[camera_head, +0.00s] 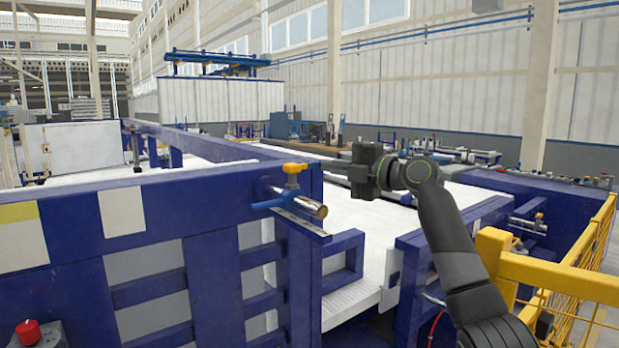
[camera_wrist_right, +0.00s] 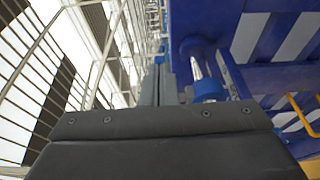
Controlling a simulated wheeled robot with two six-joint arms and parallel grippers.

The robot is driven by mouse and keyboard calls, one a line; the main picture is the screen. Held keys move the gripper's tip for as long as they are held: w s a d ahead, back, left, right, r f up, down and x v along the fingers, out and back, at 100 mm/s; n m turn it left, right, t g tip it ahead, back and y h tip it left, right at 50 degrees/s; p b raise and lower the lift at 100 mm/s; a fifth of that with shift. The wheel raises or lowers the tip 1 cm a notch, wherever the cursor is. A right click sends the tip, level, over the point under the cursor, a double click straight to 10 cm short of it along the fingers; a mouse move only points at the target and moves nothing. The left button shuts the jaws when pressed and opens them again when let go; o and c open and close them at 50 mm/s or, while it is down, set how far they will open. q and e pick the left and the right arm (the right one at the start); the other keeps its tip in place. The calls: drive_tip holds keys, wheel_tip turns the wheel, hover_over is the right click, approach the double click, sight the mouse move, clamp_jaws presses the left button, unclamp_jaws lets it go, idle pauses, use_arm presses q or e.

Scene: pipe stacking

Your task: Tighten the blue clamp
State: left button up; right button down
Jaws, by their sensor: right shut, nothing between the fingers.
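The blue clamp (camera_head: 272,204) sits on a shiny metal rod that sticks out of the corner of a dark blue frame. A yellow knob (camera_head: 293,170) stands upright above the rod. My right gripper (camera_head: 338,168) is shut and empty, to the right of the yellow knob and a little above the rod's end in the head view. Its fingers point left, and I see no contact with the clamp. In the right wrist view a blue part on a shiny rod (camera_wrist_right: 208,89) shows just right of the fingers; I cannot tell whether it is this clamp. My left gripper is out of view.
The dark blue frame (camera_head: 170,215) fills the left and middle. A white ribbed bed (camera_head: 372,225) lies behind it. A second rod with a blue clamp (camera_head: 530,224) is at the right. A yellow railing (camera_head: 575,285) stands at the lower right, and a red knob (camera_head: 28,330) at lower left.

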wheel_tip(320, 180, up, 10)
drive_tip(key=shift+b, duration=0.4)
idle(0.3)
